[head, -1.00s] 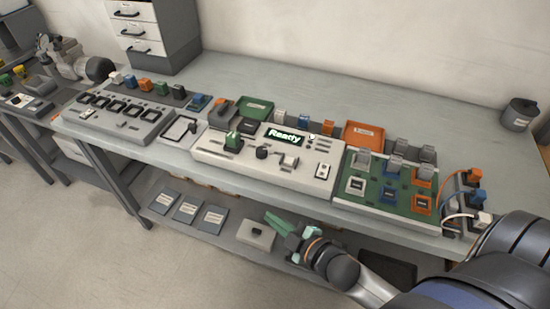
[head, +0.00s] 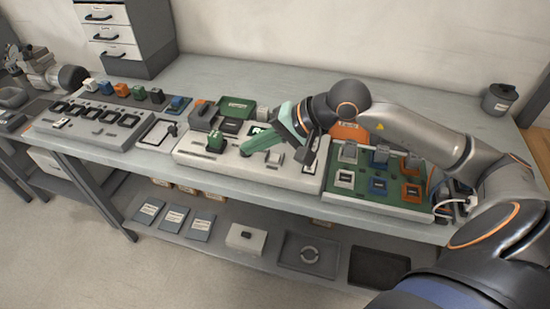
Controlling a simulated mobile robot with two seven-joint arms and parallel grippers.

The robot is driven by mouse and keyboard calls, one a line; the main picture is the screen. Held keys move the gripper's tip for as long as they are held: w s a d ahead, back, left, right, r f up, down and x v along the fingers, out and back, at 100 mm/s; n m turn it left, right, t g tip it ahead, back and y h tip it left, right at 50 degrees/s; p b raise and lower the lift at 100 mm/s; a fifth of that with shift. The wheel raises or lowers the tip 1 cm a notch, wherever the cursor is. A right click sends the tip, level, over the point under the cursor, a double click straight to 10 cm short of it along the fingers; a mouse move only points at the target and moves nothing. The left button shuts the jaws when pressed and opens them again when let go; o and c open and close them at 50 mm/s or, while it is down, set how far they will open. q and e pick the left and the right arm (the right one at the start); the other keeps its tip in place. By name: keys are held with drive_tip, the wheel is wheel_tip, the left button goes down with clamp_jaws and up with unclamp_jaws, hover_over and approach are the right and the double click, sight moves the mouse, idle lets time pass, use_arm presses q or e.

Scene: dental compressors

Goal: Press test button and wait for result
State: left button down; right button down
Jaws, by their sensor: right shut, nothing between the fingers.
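The white test panel (head: 200,155) lies on the bench, with a green block (head: 216,143) seated on its left part. Its display is mostly hidden behind my right gripper (head: 246,149), with only a sliver showing, so its text cannot be read. My right gripper is shut and empty. Its green fingers point down and left over the middle of the panel, covering the knob area. I cannot tell whether the tips touch the panel or which control is the test button. A small switch (head: 307,169) shows at the panel's right end. My left gripper is not in view.
A green board with sockets (head: 345,197) lies right of the panel. A grey station with dark slots (head: 98,134) lies left. Green (head: 238,105) and orange (head: 350,131) trays sit behind. The lower shelf holds cards and trays (head: 310,254).

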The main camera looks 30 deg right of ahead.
sight(278, 160)
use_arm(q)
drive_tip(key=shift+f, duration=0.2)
use_arm(e)
drive_tip(key=w+d+r+n+t+h, duration=0.1)
drive_tip(key=w+d+r+n+h, duration=0.1)
drive_tip(key=d, duration=0.5)
drive_tip(key=shift+r+n+h, duration=0.35)
drive_tip(key=shift+n+h, duration=0.15)
drive_tip(key=shift+h, duration=0.5)
drive_tip(key=shift+d+f, duration=0.1)
drive_tip(key=shift+f, duration=0.05)
